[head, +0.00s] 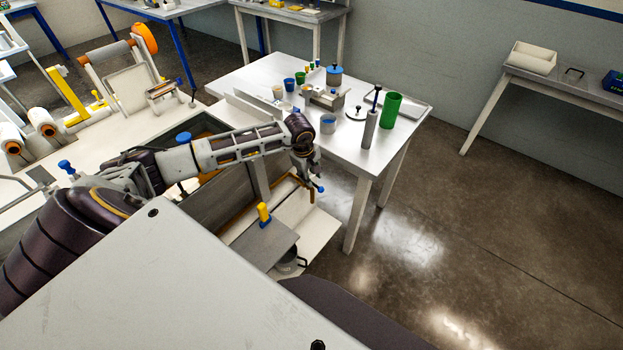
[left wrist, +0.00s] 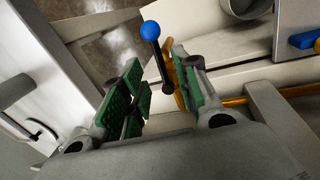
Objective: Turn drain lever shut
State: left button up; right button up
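The drain lever (left wrist: 158,58) is a black rod with a blue ball knob on its end. In the left wrist view the rod stands between the green finger pads of my left gripper (left wrist: 152,84), nearer the right-hand pad. The pads are spread apart, with a gap on the left of the rod. Contact with the right-hand pad cannot be told. The lever's blue knob also shows in the head view (head: 320,188), just below my left gripper (head: 310,174), by the bath's front corner. The lever's foot is partly hidden by the fingers. My right gripper is not in view.
A brass-coloured pipe (left wrist: 287,92) runs beside the lever. A yellow-handled part (head: 264,213) stands on the grey ledge below the bath. A white table (head: 376,150) with cups and a green cylinder (head: 391,110) stands behind the gripper. Open floor lies to the right.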

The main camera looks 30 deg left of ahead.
pick_arm(q)
jog(key=shift+w+f, duration=0.15)
jog(key=shift+f, duration=0.7)
jog(key=shift+w+f, duration=0.15)
jog(key=shift+f, duration=0.65)
jog(key=shift+c, duration=0.5)
grip_shut()
